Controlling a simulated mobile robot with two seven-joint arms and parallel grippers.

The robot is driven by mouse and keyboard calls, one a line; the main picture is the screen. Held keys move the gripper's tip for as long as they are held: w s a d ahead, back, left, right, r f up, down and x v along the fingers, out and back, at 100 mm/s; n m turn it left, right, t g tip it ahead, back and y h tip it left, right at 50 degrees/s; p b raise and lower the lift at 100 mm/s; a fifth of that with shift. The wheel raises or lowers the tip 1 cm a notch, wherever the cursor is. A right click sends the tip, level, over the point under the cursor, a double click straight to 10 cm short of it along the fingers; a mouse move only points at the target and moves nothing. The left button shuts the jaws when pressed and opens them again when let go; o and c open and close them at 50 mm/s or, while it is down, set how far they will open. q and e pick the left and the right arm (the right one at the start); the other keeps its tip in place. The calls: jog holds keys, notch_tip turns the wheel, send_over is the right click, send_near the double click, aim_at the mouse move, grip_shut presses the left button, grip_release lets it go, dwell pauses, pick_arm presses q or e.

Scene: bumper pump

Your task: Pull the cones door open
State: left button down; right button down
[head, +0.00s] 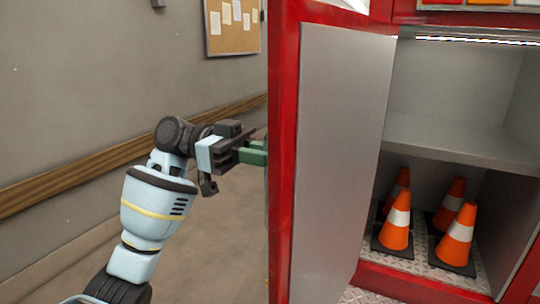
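The cones door (338,170) is a red-framed door with a grey inner panel, and it stands swung open on the left of the compartment. Several orange-and-white traffic cones (396,224) on black bases stand inside on the metal floor. My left gripper (262,153) is at the outer side of the door, with its green fingers reaching the door's red edge. The fingertips are hidden behind the door, so I cannot tell whether they hold anything. The handle is not visible. My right gripper is out of view.
A grey shelf (460,142) crosses the compartment above the cones and looks empty. A red frame (425,286) edges the opening. On the left, a grey wall with a wooden rail (90,172) and a cork board (232,27) stands beyond open floor.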

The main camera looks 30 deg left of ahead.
pick_arm(q)
jog(key=shift+w+a, duration=0.1)
jog(key=shift+a, duration=0.2)
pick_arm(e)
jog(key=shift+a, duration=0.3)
pick_arm(q)
jog(key=c, duration=1.4)
grip_release()
jog(key=shift+a, duration=0.1)
jog(key=a+b, duration=0.1)
jog(key=a, duration=0.6)
jog(key=shift+s+a, duration=0.4)
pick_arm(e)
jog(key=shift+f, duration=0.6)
